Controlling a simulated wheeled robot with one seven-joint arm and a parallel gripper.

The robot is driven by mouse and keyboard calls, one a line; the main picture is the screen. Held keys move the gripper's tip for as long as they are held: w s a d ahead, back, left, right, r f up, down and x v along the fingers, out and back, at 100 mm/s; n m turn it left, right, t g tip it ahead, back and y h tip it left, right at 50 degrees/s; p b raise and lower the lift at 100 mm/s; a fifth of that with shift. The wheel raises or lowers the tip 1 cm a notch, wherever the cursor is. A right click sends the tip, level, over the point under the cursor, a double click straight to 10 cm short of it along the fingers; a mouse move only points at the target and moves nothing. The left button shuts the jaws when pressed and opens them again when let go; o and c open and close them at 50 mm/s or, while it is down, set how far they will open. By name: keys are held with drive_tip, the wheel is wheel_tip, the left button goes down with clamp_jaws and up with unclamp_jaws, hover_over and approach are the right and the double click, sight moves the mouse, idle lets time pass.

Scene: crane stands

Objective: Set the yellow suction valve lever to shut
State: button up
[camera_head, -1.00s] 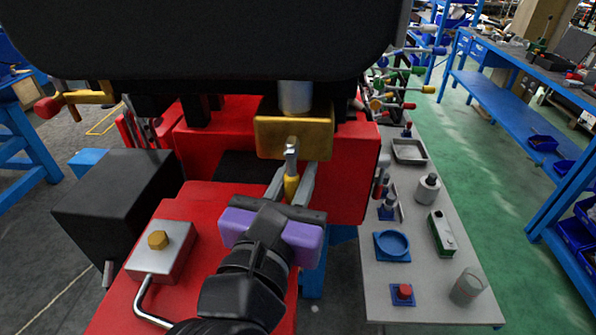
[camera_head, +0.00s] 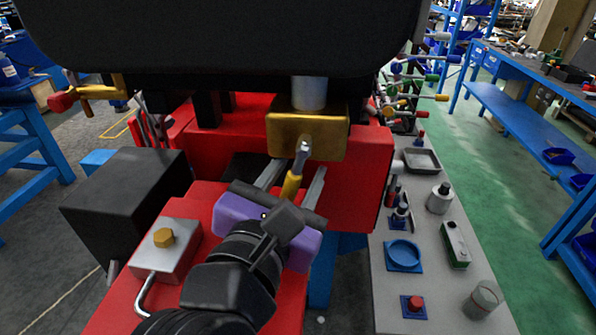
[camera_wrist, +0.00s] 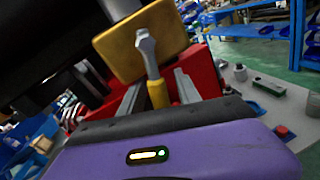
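The suction valve is a brass-coloured block (camera_head: 325,135) with a silver stem and a lever with a yellow grip (camera_head: 291,186). The lever slants down and slightly left from the block in the head view. My gripper (camera_head: 297,170) is open, with one finger on each side of the lever and a visible gap on both sides. The grip's lower end is hidden by the purple gripper body.
The valve sits under a large black body (camera_head: 220,40) on a red frame (camera_head: 365,170). A grey box with a brass hex head (camera_head: 165,248) and a black box (camera_head: 125,200) are at left. A grey bench (camera_head: 385,290) with small parts stands right.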

sight(288, 191)
drive_tip(key=b+v, duration=0.1)
drive_tip(key=v, duration=0.7)
drive_tip(key=shift+w, duration=0.1)
